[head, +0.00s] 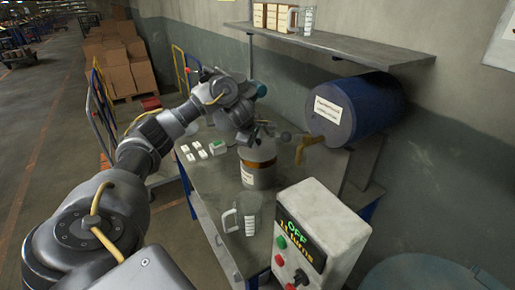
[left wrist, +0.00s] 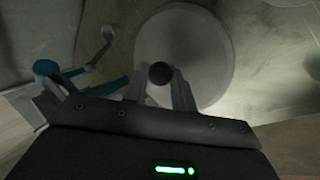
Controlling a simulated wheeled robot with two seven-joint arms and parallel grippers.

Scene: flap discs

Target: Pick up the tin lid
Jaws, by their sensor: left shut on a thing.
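The tin lid (left wrist: 205,50) is a round pale grey disc with a small dark knob (left wrist: 160,73) in the left wrist view. The two fingers of my left gripper (left wrist: 160,85) are shut on that knob. In the head view my left gripper (head: 250,133) is over the grey tin (head: 259,176), which stands on the bench and has a brown band and a white label. The lid is hard to make out there, and I cannot tell whether it touches the tin. My right gripper is not in view.
A clear jug (head: 243,215) and a grey control box (head: 318,235) stand nearer on the bench. A blue drum (head: 365,108) with a brass tap (head: 308,146) lies right of the tin. A shelf (head: 335,45) hangs above. Small white blocks (head: 199,149) lie at left.

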